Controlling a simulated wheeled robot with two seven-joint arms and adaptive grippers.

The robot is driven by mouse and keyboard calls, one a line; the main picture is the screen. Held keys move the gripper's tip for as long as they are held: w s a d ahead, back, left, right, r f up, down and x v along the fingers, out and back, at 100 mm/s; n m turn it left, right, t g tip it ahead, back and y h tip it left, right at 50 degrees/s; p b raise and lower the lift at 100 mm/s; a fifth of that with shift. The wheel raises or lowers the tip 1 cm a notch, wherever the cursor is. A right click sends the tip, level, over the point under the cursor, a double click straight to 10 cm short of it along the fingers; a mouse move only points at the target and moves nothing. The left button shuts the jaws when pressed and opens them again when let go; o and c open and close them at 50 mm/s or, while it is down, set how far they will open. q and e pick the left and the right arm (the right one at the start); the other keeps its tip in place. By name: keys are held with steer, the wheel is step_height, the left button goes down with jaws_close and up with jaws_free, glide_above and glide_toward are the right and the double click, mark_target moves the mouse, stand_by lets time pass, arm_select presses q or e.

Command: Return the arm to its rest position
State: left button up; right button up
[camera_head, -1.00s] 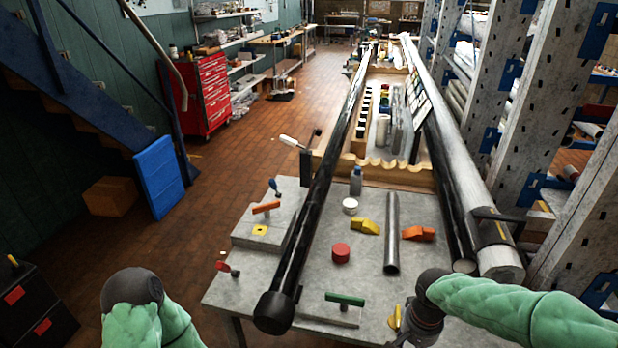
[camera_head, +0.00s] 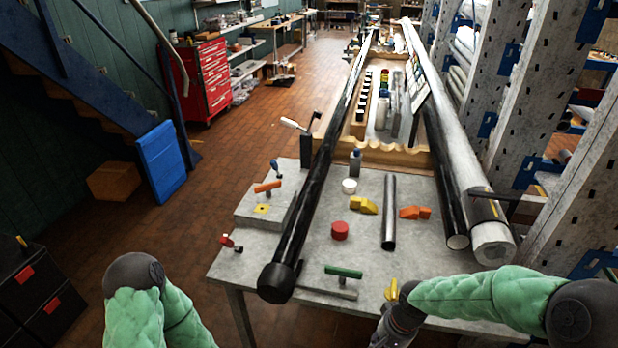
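My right arm in its green sleeve comes in from the lower right and bends down at the front edge of the grey table (camera_head: 230,268). Its dark wrist end (camera_head: 400,318) shows at the bottom of the picture, beside a small yellow piece (camera_head: 392,290); I cannot tell whether they touch. The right gripper's fingers are cut off or hidden below. My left arm, also green-sleeved, is at the lower left, off the table, with its gripper out of view.
A long black mast (camera_head: 318,190) and a grey mast (camera_head: 465,170) run along the table. A dark tube (camera_head: 388,212), a red cylinder (camera_head: 340,230), yellow (camera_head: 363,204) and orange (camera_head: 415,212) blocks and a green-handled tool (camera_head: 343,271) lie between. Metal racking (camera_head: 560,130) stands close on the right.

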steer(key=s+a+f, duration=0.3)
steer(key=f, duration=0.3)
steer(key=s+a+f+n+y, duration=0.1)
steer(key=s+a+f, duration=0.2)
steer(key=f, duration=0.3)
steer(key=s+a+f+y, duration=0.1)
steer(key=s+a+f, duration=0.2)
steer(key=s+f, duration=0.2)
steer(key=shift+a+f+t, duration=0.15)
steer(key=shift+f+t, duration=0.15)
steer(key=shift+f, duration=0.5)
